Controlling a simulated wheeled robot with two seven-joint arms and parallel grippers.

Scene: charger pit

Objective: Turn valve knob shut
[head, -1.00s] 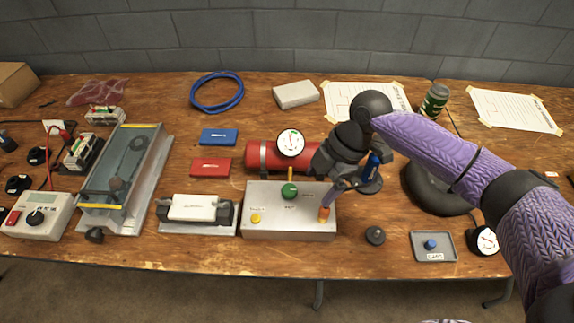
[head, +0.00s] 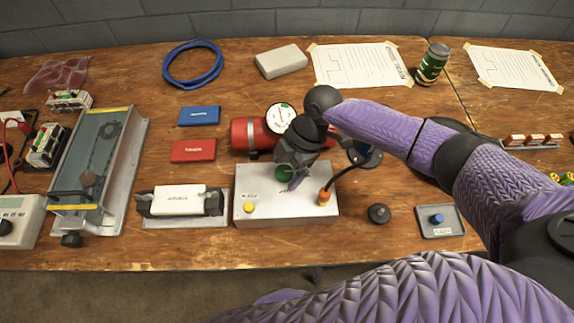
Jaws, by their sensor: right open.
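A pale metal box (head: 262,211) stands near the table's front edge in the head view. My right gripper (head: 289,179) is open and points down over the knob. One finger shows on the knob's right side; I cannot tell whether it touches. A red cylinder (head: 240,134) with a round white gauge (head: 279,117) lies behind the box, partly covered by the gripper. My left gripper is not in view.
An orange plug (head: 324,197) with a black cable and a yellow button (head: 249,207) sit on the box. A white block in a holder (head: 178,199) is at left. A black knob (head: 379,213) and grey tray (head: 455,230) lie at right.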

